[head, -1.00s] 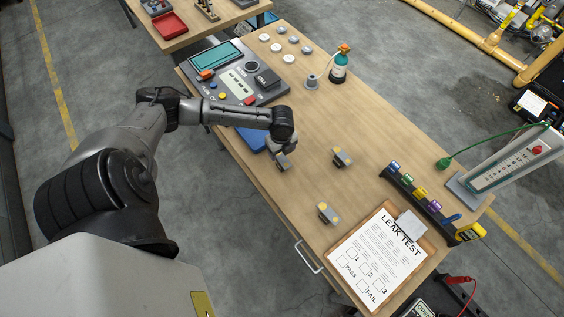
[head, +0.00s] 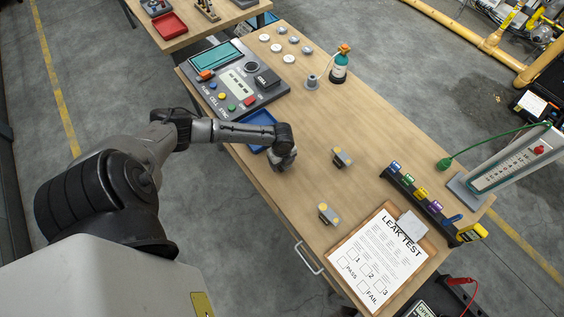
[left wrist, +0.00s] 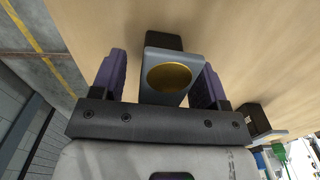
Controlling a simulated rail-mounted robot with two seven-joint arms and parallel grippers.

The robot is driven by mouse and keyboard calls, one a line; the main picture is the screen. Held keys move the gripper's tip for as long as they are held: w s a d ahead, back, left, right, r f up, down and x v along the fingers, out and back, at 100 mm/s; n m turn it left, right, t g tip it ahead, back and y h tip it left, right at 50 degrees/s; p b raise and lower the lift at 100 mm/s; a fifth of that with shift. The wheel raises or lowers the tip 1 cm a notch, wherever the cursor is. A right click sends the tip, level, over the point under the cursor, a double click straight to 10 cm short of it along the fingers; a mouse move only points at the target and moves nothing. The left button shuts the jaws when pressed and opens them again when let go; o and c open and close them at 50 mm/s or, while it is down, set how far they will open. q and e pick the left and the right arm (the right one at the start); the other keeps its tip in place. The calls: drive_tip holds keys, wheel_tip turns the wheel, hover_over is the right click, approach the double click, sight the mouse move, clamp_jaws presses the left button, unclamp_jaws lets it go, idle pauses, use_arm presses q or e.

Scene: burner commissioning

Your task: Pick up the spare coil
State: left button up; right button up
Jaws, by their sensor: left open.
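My left gripper (head: 283,166) points down over the wooden table, near the blue tray. In the left wrist view the open jaws (left wrist: 165,82) stand on either side of a grey block with a round gold face (left wrist: 170,78), which looks like a coil. A gap shows at its left; its right side is close to the finger. The gripper hides this block in the head view. Two similar grey blocks with yellow discs stand on the table, one at mid-table (head: 342,157) and one nearer the clipboard (head: 327,213). I cannot tell by marking which is the spare coil. My right gripper is not in view.
The blue tray (head: 260,119) lies beside my left forearm, below the control panel (head: 235,85). A clipboard (head: 378,255) and a rack of coloured pieces (head: 420,195) are to the right. A small bottle (head: 339,68) stands at the back.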

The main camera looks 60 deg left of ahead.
use_arm(q)
drive_tip(key=shift+c, duration=0.2)
drive_tip(key=c, duration=1)
drive_tip(key=shift+r, duration=0.1)
drive_tip(key=shift+c, duration=0.2)
